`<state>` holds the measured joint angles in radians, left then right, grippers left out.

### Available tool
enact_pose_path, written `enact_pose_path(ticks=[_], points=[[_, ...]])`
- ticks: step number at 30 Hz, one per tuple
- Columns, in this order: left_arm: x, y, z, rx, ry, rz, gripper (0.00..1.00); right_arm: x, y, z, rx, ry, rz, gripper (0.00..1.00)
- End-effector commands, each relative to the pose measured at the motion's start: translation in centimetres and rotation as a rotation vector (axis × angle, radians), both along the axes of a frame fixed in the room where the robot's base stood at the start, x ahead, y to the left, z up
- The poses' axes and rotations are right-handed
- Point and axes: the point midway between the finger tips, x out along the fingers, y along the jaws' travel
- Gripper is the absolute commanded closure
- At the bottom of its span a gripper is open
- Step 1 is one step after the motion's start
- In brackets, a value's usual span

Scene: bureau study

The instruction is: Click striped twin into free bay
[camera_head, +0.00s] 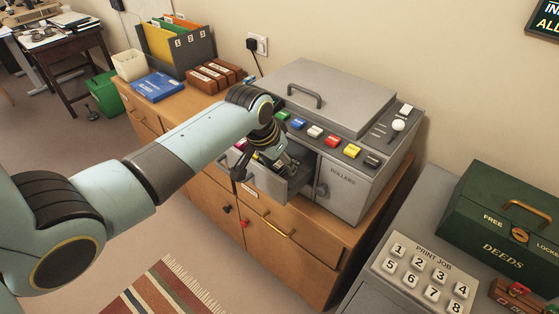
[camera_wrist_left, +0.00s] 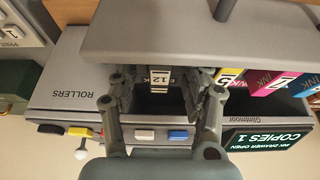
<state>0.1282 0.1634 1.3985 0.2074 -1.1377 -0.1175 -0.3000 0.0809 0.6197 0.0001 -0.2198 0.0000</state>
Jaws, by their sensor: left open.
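The printer's ink drawer (camera_head: 291,188) stands open, and my left gripper (camera_head: 284,164) reaches down into it. In the left wrist view, turned upside down, the open fingers (camera_wrist_left: 160,95) stand either side of a dark cartridge (camera_wrist_left: 160,77) with a pale label marked 12 and K. I cannot tell if the fingers touch it. A dark gap, perhaps the free bay (camera_wrist_left: 160,106), shows by its end. Beside it sit a yellow cartridge (camera_wrist_left: 229,78) marked 15, a magenta one (camera_wrist_left: 275,84) marked 12, and a blue one (camera_wrist_left: 303,82). My right gripper is not in view.
The grey printer (camera_head: 335,95) has coloured buttons and a ROLLERS door (camera_head: 345,184). Its screen (camera_wrist_left: 268,141) reads COPIES 1 and ink drawer open. A green DEEDS box (camera_head: 505,225) and numbered keypad (camera_head: 425,270) stand to the right; brown boxes (camera_head: 217,75) stand behind my arm.

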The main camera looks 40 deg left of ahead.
Motion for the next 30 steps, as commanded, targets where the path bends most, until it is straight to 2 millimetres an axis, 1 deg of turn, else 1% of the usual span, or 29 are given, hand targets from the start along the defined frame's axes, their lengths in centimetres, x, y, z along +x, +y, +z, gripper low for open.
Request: enact_pose_path(ticks=[2, 5, 8, 15, 19, 21, 24, 30], points=[[-0.1, 0.0, 0.2, 0.0, -0.001, 0.0, 0.52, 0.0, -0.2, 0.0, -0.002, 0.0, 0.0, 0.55], [-0.4, 0.1, 0.9, 0.001, -0.001, -0.001, 0.52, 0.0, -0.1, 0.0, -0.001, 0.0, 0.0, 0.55], [-1.0, 0.1, 2.5, 0.001, -0.004, -0.001, 0.52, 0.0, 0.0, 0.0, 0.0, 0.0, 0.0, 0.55], [-3.1, 0.3, 7.6, 0.002, -0.004, -0.001, 0.52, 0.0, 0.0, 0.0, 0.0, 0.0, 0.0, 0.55], [-3.9, 0.4, 9.6, 0.001, -0.003, -0.001, 0.52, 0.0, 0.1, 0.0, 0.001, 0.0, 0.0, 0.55], [-4.2, 0.4, 10.4, 0.001, -0.001, -0.001, 0.52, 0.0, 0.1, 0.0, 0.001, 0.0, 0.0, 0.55], [-4.5, 0.4, 10.9, 0.0, 0.0, 0.0, 0.52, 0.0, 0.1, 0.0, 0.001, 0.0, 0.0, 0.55], [-4.6, 0.4, 11.1, 0.0, 0.001, 0.0, 0.52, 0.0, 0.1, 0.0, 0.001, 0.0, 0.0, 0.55]])
